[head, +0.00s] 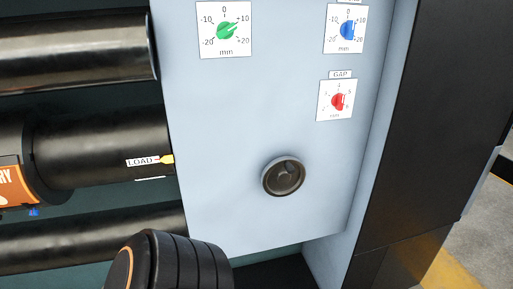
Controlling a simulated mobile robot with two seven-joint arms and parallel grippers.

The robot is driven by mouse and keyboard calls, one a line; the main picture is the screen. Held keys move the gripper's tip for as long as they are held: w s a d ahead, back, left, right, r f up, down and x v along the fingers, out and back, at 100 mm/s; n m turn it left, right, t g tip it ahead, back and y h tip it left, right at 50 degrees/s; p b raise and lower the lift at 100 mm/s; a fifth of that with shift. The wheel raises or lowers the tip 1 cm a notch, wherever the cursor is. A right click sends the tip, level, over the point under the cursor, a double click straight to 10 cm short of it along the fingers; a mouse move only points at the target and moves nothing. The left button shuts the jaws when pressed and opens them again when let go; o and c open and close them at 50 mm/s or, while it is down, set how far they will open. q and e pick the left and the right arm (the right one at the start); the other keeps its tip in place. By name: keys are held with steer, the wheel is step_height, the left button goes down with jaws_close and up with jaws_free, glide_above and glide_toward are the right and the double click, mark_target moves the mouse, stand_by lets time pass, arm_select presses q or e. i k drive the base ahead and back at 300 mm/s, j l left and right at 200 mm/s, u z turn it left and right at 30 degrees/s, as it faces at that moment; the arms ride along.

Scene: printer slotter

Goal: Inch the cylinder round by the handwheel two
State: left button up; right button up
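The handwheel (283,176) is a small dark round wheel on the lower part of the pale blue panel. A darker spot shows near its upper right edge. The black cylinder (95,150) lies to the left of the panel, with an orange plate on its left part. A white LOAD label (141,162) with a yellow pointer sits at its right end. A black rounded part of my arm shows at the bottom, below and left of the handwheel and apart from it in the picture. Neither gripper's fingers are in view.
Above the handwheel are a green dial (226,30), a blue dial (347,30) and a red GAP dial (340,101). Other dark rollers (80,50) run above and below the cylinder. A black cabinet side (430,130) stands right of the panel. Grey floor (485,235) shows at far right.

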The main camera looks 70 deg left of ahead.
mark_target(283, 175)
steer(key=u, duration=1.5)
